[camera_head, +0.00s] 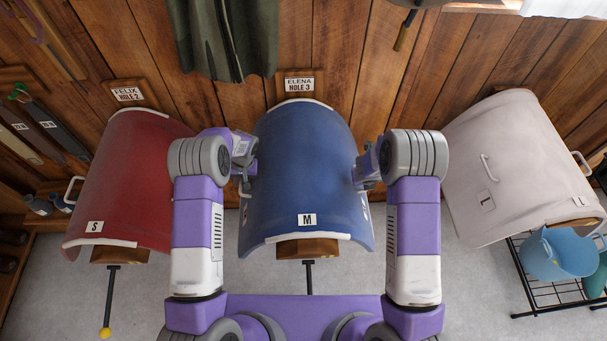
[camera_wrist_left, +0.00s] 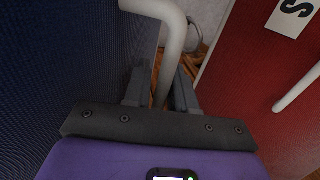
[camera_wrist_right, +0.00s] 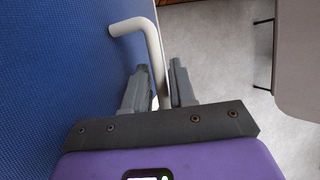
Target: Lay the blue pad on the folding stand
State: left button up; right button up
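The blue pad (camera_head: 305,165) is a curved sheet with white edging and an "M" tag. It lies arched over a wooden wall rack (camera_head: 306,249) below the "ELENA HOLE 3" sign. My left gripper (camera_head: 246,172) is at its left side, shut on a pale tube handle (camera_wrist_left: 170,40), seen between the fingers (camera_wrist_left: 162,88). My right gripper (camera_head: 366,170) is at its right side, shut on the opposite handle (camera_wrist_right: 150,38), between the fingers (camera_wrist_right: 160,82). The pad's middle underside is hidden. I cannot make out a folding stand in these views.
A red pad (camera_head: 135,180) tagged "S" hangs on a rack at left, close to my left arm. A pale pad (camera_head: 510,165) tagged "L" is at right, above a black wire rack with a blue bucket (camera_head: 550,255). A green cloth (camera_head: 222,40) hangs above.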

pick_arm(q)
grip_shut()
pick_arm(e)
grip_shut()
pick_arm(q)
jog(key=shift+r, duration=0.2)
pick_arm(e)
jog(key=shift+r, duration=0.2)
